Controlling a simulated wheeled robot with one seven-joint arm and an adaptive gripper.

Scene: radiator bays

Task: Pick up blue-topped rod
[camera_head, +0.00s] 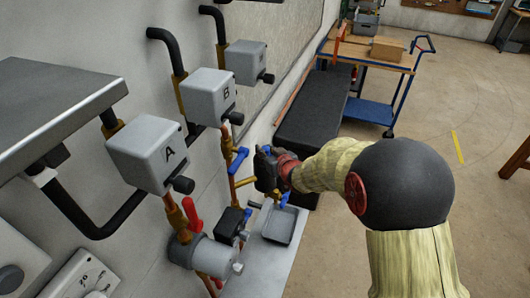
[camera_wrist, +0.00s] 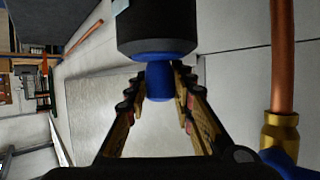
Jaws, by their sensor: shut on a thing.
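In the wrist view, a black cylindrical body with a blue collar and a narrower blue end (camera_wrist: 158,80) comes down from the top edge; I take it as the blue-topped rod. The fingers of my gripper (camera_wrist: 165,85) are closed on its narrow blue end, one on each side. The upper part of the body is cut off by the frame. In the head view, my gripper (camera_head: 266,168) is in front of the wall pipes, right of box B. The rod is mostly hidden there by the gripper.
A red-handled valve (camera_head: 192,215) and a grey tray (camera_head: 281,226) are below. A copper pipe (camera_wrist: 283,60) runs close at right in the wrist view. A cart (camera_head: 374,108) stands behind.

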